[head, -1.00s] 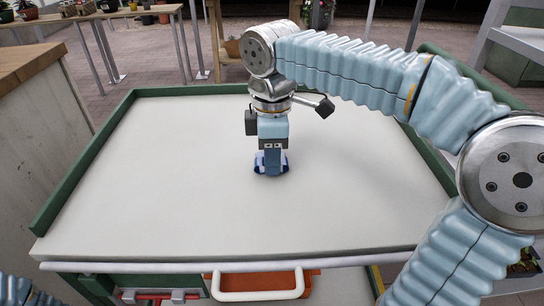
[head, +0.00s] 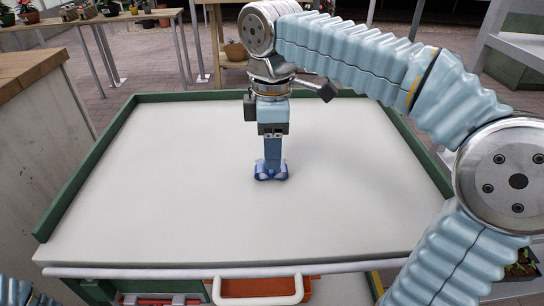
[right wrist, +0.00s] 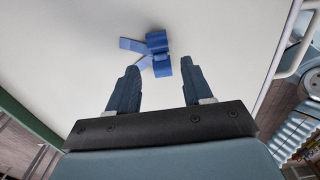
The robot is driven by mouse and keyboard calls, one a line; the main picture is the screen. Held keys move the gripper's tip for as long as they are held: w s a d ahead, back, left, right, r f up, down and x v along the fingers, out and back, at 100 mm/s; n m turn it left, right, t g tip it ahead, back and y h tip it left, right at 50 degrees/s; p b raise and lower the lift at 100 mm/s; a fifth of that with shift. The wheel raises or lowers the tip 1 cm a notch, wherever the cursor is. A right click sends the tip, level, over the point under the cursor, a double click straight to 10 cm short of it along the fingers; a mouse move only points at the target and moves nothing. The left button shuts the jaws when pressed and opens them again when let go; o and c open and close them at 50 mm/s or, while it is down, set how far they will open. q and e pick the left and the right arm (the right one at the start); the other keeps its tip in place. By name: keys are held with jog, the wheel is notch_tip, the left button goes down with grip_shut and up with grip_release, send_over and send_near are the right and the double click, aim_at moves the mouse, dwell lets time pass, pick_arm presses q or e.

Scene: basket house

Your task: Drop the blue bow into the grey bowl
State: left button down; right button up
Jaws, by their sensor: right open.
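The blue bow (head: 271,174) lies on the pale table top, near its middle, and shows in the right wrist view (right wrist: 154,48). My right gripper (head: 272,160) points down just above the bow, and its fingers partly cover it in the head view. In the right wrist view the gripper (right wrist: 160,67) has its two fingers apart, with nothing held. The bow lies at and just beyond the fingertips there, partly across the gap. The grey bowl is not visible in either view. My left gripper is out of view.
The table top (head: 160,200) is otherwise clear, with a raised green rim (head: 80,178) at its sides and back. A white handle (head: 258,290) shows below its front edge. A wooden-topped cabinet (head: 30,130) stands at the left.

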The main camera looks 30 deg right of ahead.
jog(key=shift+o, duration=0.7)
notch_tip(320, 180, up, 8)
jog(key=p, duration=0.2)
jog(key=shift+a, duration=0.15)
jog(key=g+h, duration=0.1)
jog(key=h, duration=0.2)
send_over(258, 166)
notch_tip(258, 166, down, 6)
jog(key=shift+f, duration=0.25)
jog(key=shift+s+b+x, duration=0.15)
jog(key=shift+x, duration=0.85)
jog(key=shift+s+b+x, duration=0.15)
jog(key=shift+x, duration=0.9)
jog(key=shift+s+b+x, duration=0.15)
jog(key=shift+s+x, duration=0.05)
jog(key=shift+x, duration=0.8)
grip_shut()
